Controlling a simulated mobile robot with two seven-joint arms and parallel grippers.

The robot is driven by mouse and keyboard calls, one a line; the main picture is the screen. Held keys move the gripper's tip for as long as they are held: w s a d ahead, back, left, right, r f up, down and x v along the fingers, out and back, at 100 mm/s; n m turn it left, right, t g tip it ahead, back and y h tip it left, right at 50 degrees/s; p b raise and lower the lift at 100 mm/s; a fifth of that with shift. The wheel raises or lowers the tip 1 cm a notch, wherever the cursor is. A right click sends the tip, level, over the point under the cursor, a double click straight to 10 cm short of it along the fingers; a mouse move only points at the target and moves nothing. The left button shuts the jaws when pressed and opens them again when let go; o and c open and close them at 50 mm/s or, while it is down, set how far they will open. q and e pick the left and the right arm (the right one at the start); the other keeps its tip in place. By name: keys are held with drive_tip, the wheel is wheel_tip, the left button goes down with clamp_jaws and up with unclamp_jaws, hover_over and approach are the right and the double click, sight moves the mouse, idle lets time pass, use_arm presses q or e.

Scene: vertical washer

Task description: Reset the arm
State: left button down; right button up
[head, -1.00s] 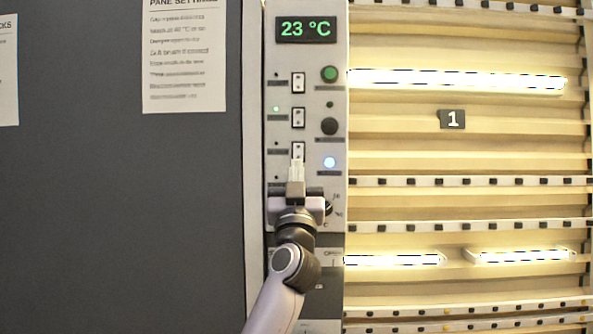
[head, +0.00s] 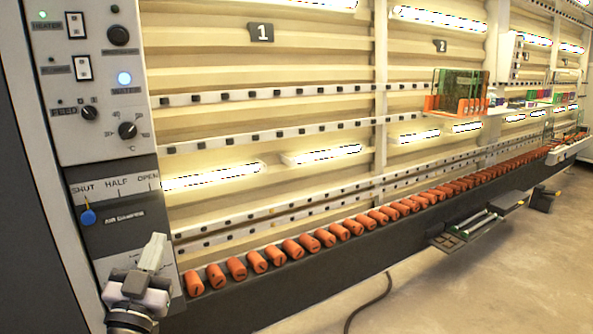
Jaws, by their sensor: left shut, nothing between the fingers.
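My left gripper (head: 152,254) is at the lower left of the head view, pointing up, with its fingers together and nothing between them. It is in front of the lower part of the control panel (head: 92,148), below and to the right of the blue air damper knob (head: 88,217), and apart from it. The damper knob hangs under the SHUT mark. The panel has rocker switches, dark knobs, a lit green lamp by HEATER (head: 43,15) and a lit blue-white WATER button (head: 124,78). My right gripper is not in view.
A long row of orange rollers (head: 257,261) runs along the washer's lower edge, right of my gripper. An orange rack (head: 455,107) with panes stands further along. A dark cable (head: 375,300) lies on the floor. Open floor is at lower right.

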use_arm(q)
drive_tip(key=s+d+f+g, duration=0.2)
drive_tip(key=s+f+g, duration=0.4)
drive_tip(key=s+f, duration=0.7)
drive_tip(key=s+d+f+n+g+h, duration=0.1)
drive_tip(key=s+f+g, duration=0.5)
drive_tip(key=s+f, duration=0.7)
wheel_tip(320, 180, down, 8)
drive_tip(key=shift+s+d+g, duration=0.3)
drive_tip(key=shift+d+g, duration=0.1)
drive_tip(key=shift+d, duration=0.4)
